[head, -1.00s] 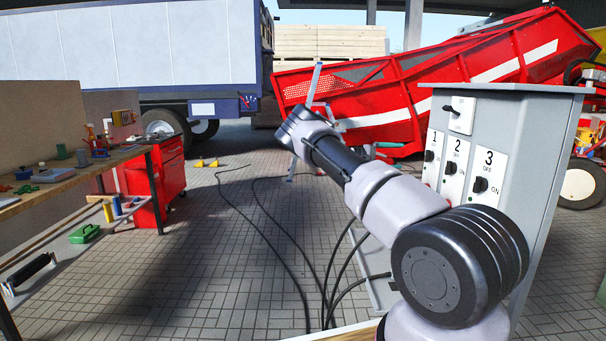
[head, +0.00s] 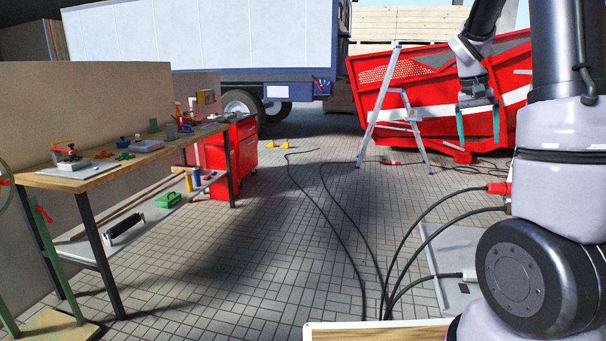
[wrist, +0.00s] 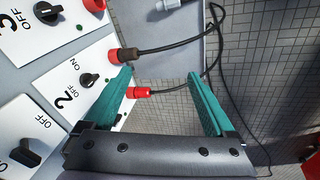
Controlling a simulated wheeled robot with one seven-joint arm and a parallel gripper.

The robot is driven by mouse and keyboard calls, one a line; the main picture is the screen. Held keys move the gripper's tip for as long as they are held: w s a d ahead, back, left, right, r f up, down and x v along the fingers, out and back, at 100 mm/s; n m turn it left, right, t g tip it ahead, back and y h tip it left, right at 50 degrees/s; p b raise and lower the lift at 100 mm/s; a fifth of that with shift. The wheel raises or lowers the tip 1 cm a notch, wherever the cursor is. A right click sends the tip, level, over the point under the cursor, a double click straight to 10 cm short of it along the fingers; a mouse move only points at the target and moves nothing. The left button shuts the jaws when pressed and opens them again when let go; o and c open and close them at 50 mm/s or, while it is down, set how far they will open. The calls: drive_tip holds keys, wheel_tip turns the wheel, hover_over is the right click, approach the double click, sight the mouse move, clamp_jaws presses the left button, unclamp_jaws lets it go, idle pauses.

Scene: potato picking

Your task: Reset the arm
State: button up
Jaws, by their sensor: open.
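My gripper (head: 478,122) hangs at the upper right of the head view, with its two teal fingers apart and pointing down. It appears in front of the red trailer (head: 388,118). My arm is folded upright along the right edge. In the wrist view my gripper (wrist: 160,72) is open, with nothing between its fingers. Switch panels with black knobs, including the panel marked 2 (wrist: 70,112), lie to the left of the fingers there. Cables with red connectors (wrist: 142,93) run behind the fingers.
A workbench (head: 110,172) with tools stands at the left, beside a red tool cabinet (head: 243,150). A stepladder (head: 372,105) stands before the trailer. Black cables (head: 340,215) cross the paved floor (head: 270,240). The floor's middle is otherwise clear. A blue-framed truck (head: 200,45) stands behind.

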drive_tip(key=s+a+r+n+t+y, duration=0.1)
drive_tip(key=s+a+r+t+y, duration=0.1)
drive_tip(key=s+a, duration=0.9)
drive_tip(key=s+a+r+t+y, duration=0.3)
drive_tip(key=s+a+r+t, duration=0.2)
drive_tip(key=s+a, duration=0.6)
drive_tip(key=shift+r+n, duration=0.4)
drive_tip(key=shift+r, duration=0.45)
